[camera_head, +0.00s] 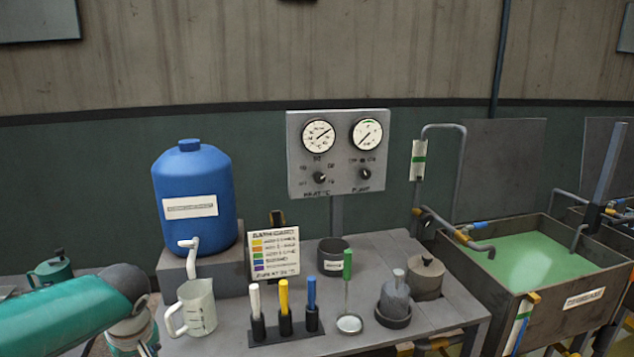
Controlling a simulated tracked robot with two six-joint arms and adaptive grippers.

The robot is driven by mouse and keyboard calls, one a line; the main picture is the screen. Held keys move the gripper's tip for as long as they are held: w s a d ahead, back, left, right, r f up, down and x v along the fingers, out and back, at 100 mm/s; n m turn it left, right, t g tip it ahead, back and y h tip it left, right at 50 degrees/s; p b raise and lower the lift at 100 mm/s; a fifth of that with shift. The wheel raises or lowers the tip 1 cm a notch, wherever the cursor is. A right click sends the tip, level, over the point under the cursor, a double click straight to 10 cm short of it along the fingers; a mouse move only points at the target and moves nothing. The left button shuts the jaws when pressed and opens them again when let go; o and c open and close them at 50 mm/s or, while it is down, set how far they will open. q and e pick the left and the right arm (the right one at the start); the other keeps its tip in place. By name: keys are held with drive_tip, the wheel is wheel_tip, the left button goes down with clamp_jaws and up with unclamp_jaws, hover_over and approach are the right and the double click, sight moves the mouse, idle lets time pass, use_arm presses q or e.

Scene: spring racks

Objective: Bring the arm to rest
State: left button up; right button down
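My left arm comes in at the lower left, a teal link with a dark grey joint at its end. The part past that joint drops to the bottom edge of the picture, beside the measuring jug (195,308). My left gripper's fingers do not show, so whether it holds anything is hidden. My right arm and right gripper are not in view.
The grey bench (365,268) holds a blue tank (193,180), a black rack with white, yellow and blue handled tools (284,323), a green-handled ladle (347,290) and grey pots (427,277). A gauge panel (339,153) stands behind. A green-filled trough (512,310) is right.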

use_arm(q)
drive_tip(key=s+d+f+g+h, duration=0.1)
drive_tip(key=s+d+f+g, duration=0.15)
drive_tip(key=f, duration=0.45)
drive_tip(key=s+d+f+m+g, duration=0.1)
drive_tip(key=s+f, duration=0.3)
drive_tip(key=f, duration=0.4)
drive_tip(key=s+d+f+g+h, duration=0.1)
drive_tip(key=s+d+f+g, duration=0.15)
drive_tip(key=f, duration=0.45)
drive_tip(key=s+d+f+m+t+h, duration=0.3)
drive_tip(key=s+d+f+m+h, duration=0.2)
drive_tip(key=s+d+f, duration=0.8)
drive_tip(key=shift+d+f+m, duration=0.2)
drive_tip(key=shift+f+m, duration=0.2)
